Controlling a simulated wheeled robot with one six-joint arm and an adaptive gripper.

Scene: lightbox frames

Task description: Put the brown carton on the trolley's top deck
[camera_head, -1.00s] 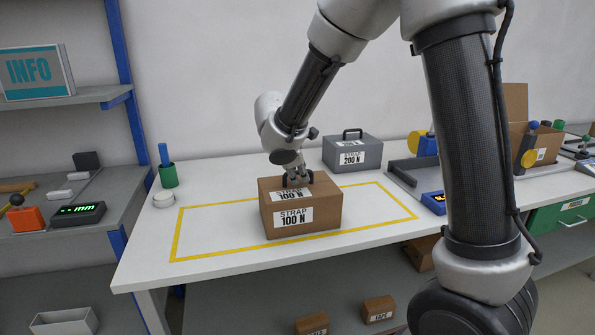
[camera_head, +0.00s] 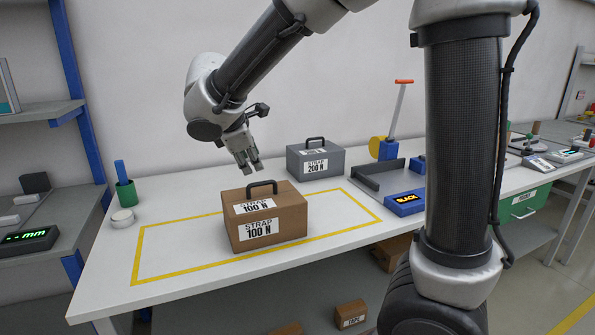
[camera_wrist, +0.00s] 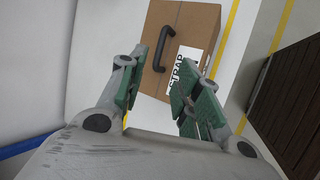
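The brown carton (camera_head: 265,222) stands upright on the white bench, inside the yellow outline. It has a dark handle on top and white "STRAP 100 N" labels. In the wrist view the carton (camera_wrist: 180,50) lies beyond my fingers, with its handle in sight. My gripper (camera_head: 247,163) is above and slightly left of the handle, clear of it. In the wrist view my gripper (camera_wrist: 157,92) has its green-padded fingers apart, with nothing between them.
A grey "STRAP 200 N" case (camera_head: 321,160) stands behind the carton. A green cup (camera_head: 126,194) and a white round piece (camera_head: 122,218) are at left. A blue "SLACK" display (camera_head: 405,203) is at right. A dark slatted surface (camera_wrist: 292,110) shows in the wrist view.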

